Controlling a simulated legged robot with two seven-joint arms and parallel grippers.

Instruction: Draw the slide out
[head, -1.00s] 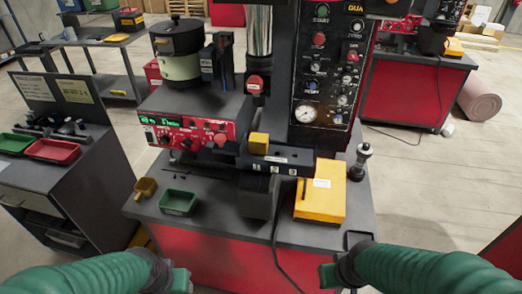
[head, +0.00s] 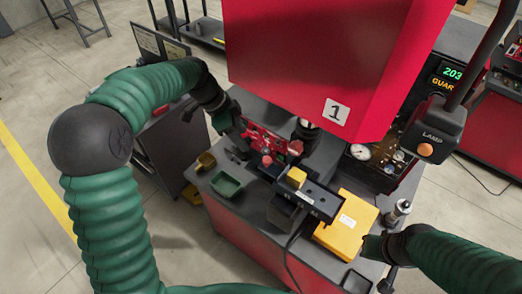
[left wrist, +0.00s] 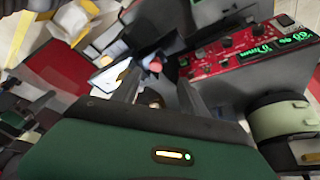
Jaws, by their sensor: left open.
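A dark slide bar (head: 318,200) with a yellow block (head: 297,177) on top lies across the front of the red-panelled feeder. A red knob (head: 267,160) shows near its left end, and a red knob also shows in the left wrist view (left wrist: 155,66). My left gripper (head: 240,138) is open, above and left of the knob by the control panel. In the left wrist view its fingers (left wrist: 157,90) stand apart with the knob beyond them, apparently not touching. My right gripper (head: 364,264) is open and empty at the bench's front right.
A red guard box marked 1 (head: 300,60) hangs above and hides the machine's upper part. A yellow box (head: 346,226) lies right of the slide.

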